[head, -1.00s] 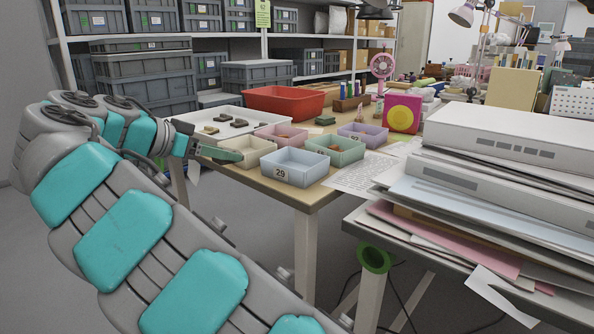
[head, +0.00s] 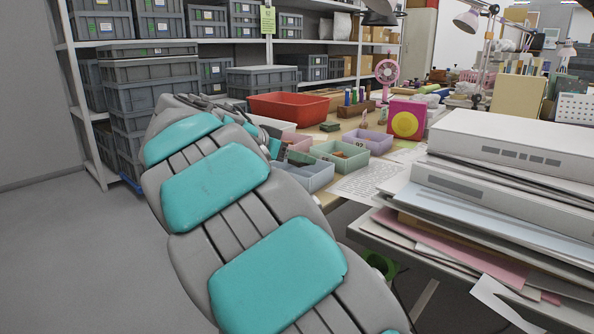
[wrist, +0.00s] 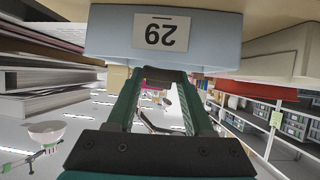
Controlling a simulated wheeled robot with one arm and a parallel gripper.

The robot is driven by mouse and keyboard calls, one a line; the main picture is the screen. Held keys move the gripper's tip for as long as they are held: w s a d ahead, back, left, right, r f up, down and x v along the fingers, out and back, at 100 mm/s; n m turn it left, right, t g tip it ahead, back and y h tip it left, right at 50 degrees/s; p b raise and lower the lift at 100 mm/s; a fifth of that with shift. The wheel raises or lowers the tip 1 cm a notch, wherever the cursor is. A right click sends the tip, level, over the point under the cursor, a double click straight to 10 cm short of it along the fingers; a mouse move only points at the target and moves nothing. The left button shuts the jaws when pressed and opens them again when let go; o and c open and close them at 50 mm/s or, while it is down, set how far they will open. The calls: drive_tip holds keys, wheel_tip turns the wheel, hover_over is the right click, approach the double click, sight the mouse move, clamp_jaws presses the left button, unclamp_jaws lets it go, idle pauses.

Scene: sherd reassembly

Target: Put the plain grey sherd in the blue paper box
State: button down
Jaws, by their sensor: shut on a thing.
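The blue paper box (head: 312,180) stands near the front edge of the table, partly hidden behind my arm in the head view. In the wrist view, which is upside down, the blue box (wrist: 105,38) with its "29" label is close, at the top of the picture. My gripper (wrist: 165,78) is shut on a dark grey piece (wrist: 165,73) between its green fingertips, seen edge-on, apparently the grey sherd. Its surface is too small to judge. The gripper is close to the box's labelled front side. In the head view my arm hides the fingertips.
A green box (head: 340,155), a lilac box (head: 368,142) and a pink box (head: 298,143) stand beside the blue one. A red tub (head: 290,105) is behind. A paper sheet (head: 365,183) lies right of the blue box. Stacked folders (head: 500,150) fill the right side.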

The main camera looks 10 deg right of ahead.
drive_tip(key=shift+a+f, duration=0.1)
drive_tip(key=shift+f, duration=1.6)
drive_tip(key=shift+f+b, duration=0.25)
drive_tip(key=shift+b, duration=0.05)
drive_tip(key=shift+c, duration=1.4)
unclamp_jaws()
drive_tip(key=shift+f, duration=0.2)
drive_tip(key=shift+r, duration=0.1)
drive_tip(key=shift+r+p, duration=0.15)
drive_tip(key=shift+p, duration=0.2)
drive_tip(key=v, duration=1.2)
drive_tip(key=shift+r, duration=0.25)
